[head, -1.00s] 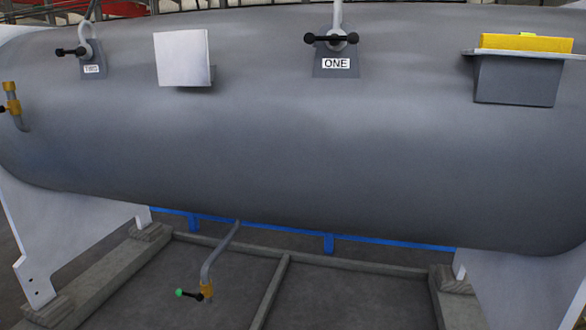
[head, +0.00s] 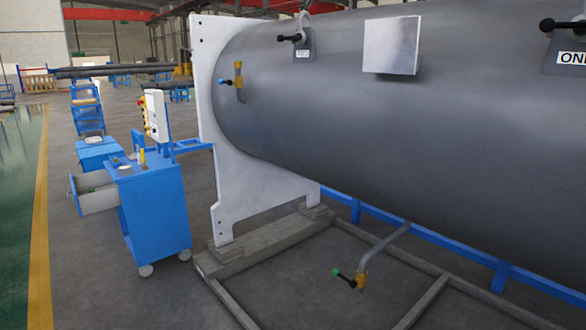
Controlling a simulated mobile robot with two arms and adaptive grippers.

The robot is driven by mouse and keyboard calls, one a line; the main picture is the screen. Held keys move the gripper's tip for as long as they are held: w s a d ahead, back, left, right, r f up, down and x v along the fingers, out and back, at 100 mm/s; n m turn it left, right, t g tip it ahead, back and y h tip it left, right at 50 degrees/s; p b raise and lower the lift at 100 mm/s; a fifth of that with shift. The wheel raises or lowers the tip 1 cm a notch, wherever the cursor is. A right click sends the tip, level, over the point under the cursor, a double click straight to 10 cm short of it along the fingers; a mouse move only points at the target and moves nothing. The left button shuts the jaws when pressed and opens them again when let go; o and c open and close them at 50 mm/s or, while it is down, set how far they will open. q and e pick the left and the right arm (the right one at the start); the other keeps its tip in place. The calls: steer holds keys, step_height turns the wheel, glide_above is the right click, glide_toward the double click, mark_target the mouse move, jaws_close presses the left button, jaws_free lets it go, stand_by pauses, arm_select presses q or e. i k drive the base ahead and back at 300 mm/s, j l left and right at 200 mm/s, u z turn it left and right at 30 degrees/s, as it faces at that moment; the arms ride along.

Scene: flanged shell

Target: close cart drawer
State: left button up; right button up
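A blue cart (head: 157,213) on casters stands on the floor at the left of the head view. Its grey drawer (head: 97,199) sticks out on the cart's left side, pulled open. Small items lie on the cart top, and something small shows inside the drawer, too small to make out. Neither of my grippers is in view.
A large grey tank (head: 340,130) with a white end support (head: 255,190) fills the right side, above a floor frame (head: 240,250). A control panel (head: 155,116) stands behind the cart. Bare floor (head: 85,275) lies in front of the cart, beside a yellow line (head: 38,240).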

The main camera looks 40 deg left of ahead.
mark_target(106, 195)
steer(key=j+u, duration=0.1)
steer(key=u, duration=0.3)
steer(key=j+u, duration=0.1)
steer(key=u, duration=0.3)
steer(key=i+j+u, duration=0.3)
steer(key=j, duration=0.15)
steer(key=i+j+u, duration=0.15)
steer(key=j+u, duration=0.15)
steer(key=j, duration=0.2)
steer(key=i+j+u, duration=0.6)
steer(key=i+j, duration=1.45)
steer(key=i, duration=0.15)
steer(key=i+j, duration=0.15)
steer(key=i, duration=0.15)
steer(key=i+j, duration=0.15)
steer(key=i+z, duration=0.05)
steer(key=i, duration=0.05)
